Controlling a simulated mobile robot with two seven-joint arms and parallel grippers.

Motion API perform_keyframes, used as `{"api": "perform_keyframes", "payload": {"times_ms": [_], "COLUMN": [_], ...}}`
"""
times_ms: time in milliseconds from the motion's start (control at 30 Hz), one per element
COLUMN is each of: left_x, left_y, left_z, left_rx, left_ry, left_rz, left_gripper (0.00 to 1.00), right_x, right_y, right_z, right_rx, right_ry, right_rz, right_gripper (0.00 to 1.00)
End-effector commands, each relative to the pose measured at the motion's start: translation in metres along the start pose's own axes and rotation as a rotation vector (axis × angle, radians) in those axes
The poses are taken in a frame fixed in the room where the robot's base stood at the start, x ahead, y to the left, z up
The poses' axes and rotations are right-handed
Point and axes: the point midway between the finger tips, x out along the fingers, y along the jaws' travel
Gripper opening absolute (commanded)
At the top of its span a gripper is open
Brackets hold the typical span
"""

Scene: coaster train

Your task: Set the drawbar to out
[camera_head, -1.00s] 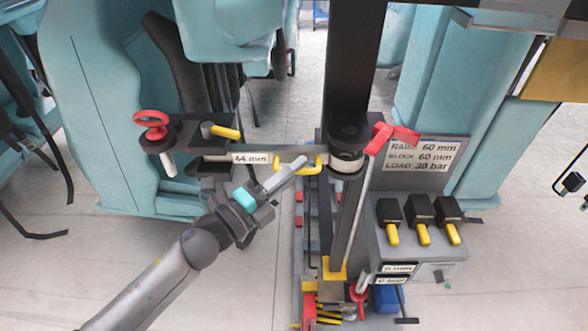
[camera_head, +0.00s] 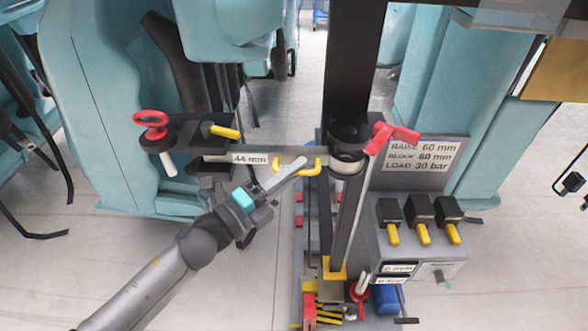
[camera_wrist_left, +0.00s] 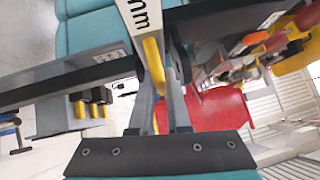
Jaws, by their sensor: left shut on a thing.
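The drawbar (camera_head: 275,151) is a grey flat bar. It spans from the dark bracket on the left carriage to the black column and carries a white "44 mm" label (camera_head: 249,158). A yellow U-shaped handle (camera_head: 312,168) hangs on its near side, close to the column. My left gripper (camera_head: 300,163) reaches up from the lower left and is shut on this handle. In the left wrist view the yellow handle (camera_wrist_left: 153,62) lies between the two grey fingers, beside the label. The fingers partly hide the handle. My right gripper is not in view.
A black column (camera_head: 352,70) with a red lever (camera_head: 392,136) stands right of the handle. A panel with several yellow-tipped switches (camera_head: 420,215) is at the right. A red knob (camera_head: 150,120) and a yellow-tipped lever (camera_head: 225,131) sit on the left bracket.

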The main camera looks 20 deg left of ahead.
Motion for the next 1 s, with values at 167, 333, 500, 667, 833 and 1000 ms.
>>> {"api": "perform_keyframes", "payload": {"times_ms": [167, 333, 500, 667, 833, 1000], "left_x": [-0.012, -0.031, -0.053, -0.073, -0.090, -0.101], "left_y": [-0.001, -0.003, -0.006, -0.009, -0.011, -0.014], "left_z": [-0.005, -0.012, -0.017, -0.018, -0.018, -0.017], "left_rx": [-0.007, -0.022, -0.039, -0.055, -0.070, -0.079], "left_ry": [0.074, 0.193, 0.329, 0.448, 0.552, 0.622], "left_rz": [-0.006, -0.019, -0.036, -0.051, -0.065, -0.076], "left_gripper": [0.00, 0.00, 0.00, 0.00, 0.00, 0.00], "right_x": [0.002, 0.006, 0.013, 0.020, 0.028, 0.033], "right_y": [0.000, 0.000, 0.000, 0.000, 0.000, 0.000], "right_z": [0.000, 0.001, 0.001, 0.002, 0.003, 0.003], "right_rx": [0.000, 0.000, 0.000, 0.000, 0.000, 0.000], "right_ry": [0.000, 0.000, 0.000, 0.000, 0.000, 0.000], "right_rz": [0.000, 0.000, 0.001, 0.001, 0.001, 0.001], "right_gripper": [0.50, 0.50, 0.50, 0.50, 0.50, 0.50]}}
